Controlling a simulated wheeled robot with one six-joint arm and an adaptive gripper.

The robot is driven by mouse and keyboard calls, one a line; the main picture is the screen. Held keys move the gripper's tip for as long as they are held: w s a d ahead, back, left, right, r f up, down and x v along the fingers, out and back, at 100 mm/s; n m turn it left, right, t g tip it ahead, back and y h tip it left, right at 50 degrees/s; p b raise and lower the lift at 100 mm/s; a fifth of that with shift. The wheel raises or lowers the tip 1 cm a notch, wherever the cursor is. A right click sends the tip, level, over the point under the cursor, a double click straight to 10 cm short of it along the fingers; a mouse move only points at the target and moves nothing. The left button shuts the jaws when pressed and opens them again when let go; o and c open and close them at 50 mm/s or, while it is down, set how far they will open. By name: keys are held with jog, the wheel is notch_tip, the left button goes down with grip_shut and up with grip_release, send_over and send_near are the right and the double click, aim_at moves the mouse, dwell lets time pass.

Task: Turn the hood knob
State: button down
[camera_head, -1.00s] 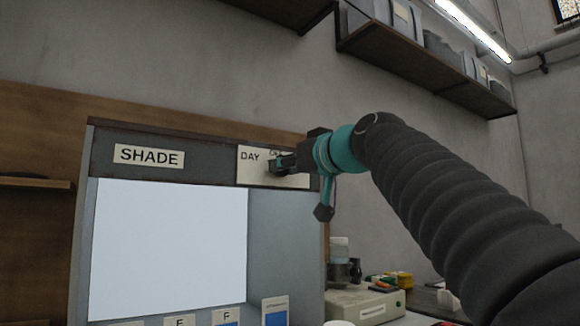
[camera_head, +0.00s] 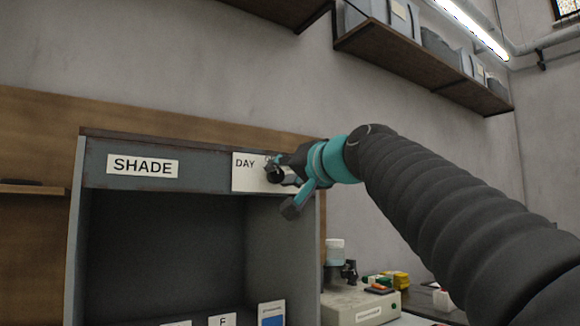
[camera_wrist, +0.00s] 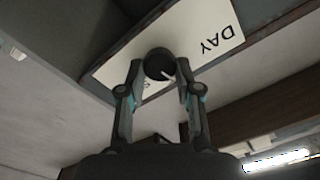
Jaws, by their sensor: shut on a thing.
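The hood (camera_head: 215,165) is a grey box with a "SHADE" label on its front panel, and its inside is dark. The dark round hood knob (camera_wrist: 159,64) sits on a white plate (camera_wrist: 215,38) marked "DAY"; the other marking is partly hidden. In the head view the plate is at the right end of the front panel, with my gripper (camera_head: 280,174) in front of it. In the wrist view my gripper (camera_wrist: 158,82) has its two fingers on either side of the knob, shut on it. A small light pointer mark shows on the knob's edge.
Inside the hood's lower edge stand several small cards (camera_head: 271,313). To the right is a beige device (camera_head: 361,305) with small items on and behind it. A wall shelf (camera_head: 420,72) with grey bins hangs above my arm.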

jog(key=m+p, duration=0.2)
jog(key=m, duration=0.4)
jog(key=shift+w+p, duration=0.15)
jog(key=shift+p, duration=0.2)
jog(key=m+p, duration=0.1)
jog(key=m, duration=0.2)
jog(key=shift+m+p, duration=0.3)
jog(key=shift+m, duration=0.1)
jog(key=shift+f+m+p, duration=0.15)
jog(key=shift+m+p, duration=0.5)
jog(key=shift+m, duration=0.75)
jog(key=c, duration=0.8)
grip_release()
jog(key=v, duration=1.2)
jog(key=shift+f, duration=0.1)
